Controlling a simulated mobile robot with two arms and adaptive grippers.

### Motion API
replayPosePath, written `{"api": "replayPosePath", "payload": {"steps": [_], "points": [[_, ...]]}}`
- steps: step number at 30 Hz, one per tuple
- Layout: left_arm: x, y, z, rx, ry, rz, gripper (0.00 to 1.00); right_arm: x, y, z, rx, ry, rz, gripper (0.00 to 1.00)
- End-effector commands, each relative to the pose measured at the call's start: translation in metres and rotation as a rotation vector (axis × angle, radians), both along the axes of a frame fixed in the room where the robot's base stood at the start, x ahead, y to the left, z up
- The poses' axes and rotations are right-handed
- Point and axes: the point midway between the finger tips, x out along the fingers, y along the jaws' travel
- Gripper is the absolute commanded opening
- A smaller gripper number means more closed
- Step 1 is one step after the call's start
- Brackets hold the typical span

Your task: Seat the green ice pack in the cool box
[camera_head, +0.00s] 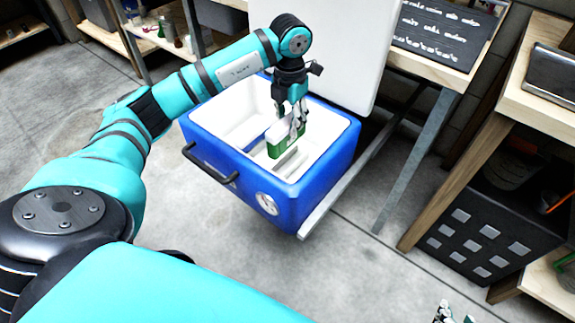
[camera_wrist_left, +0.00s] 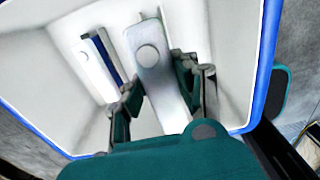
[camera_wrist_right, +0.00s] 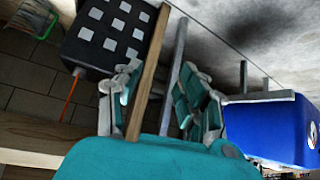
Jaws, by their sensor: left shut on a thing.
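The green ice pack (camera_head: 288,141) has a white upper part and is upright inside the open blue cool box (camera_head: 324,180). My left gripper (camera_head: 298,118) points down into the box and is shut on the pack's upper part. In the left wrist view the pack (camera_wrist_left: 150,60) shows pale, with a round cap, between the two fingers (camera_wrist_left: 160,100). Its lower end is hard to make out, so I cannot tell whether it touches the floor of the box. My right gripper (camera_head: 450,314) is at the bottom right of the head view. In the right wrist view (camera_wrist_right: 155,100) its fingers are apart and empty.
A white and blue piece (camera_wrist_left: 100,62) stands in the box beside the held pack. The white lid (camera_head: 335,45) is raised behind. A black handle (camera_head: 208,168) sticks out in front. A wooden shelf with a black crate (camera_head: 480,225) stands at the right.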

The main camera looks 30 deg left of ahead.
Motion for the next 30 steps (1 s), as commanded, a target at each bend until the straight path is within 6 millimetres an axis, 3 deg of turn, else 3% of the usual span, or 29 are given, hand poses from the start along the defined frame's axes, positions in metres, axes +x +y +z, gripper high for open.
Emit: {"api": "replayPosePath", "payload": {"steps": [5,12,17,24,30], "points": [[0.0,0.0,-0.018,0.0,0.001,0.0,0.0,0.018,0.007,0.011,0.024,-0.107,0.008,0.4],[0.0,0.0,-0.054,-0.001,0.0,0.0,0.0,0.047,0.019,0.042,0.075,-0.329,0.024,0.4],[0.0,0.0,-0.063,-0.001,0.0,0.0,0.0,0.055,0.023,0.054,0.091,-0.401,0.029,0.4],[0.0,0.0,-0.095,-0.001,0.001,0.0,0.0,0.071,0.032,0.086,0.138,-0.596,0.041,0.4],[0.0,0.0,-0.102,0.0,-0.002,0.0,0.0,0.074,0.034,0.099,0.154,-0.658,0.044,0.4]]}}
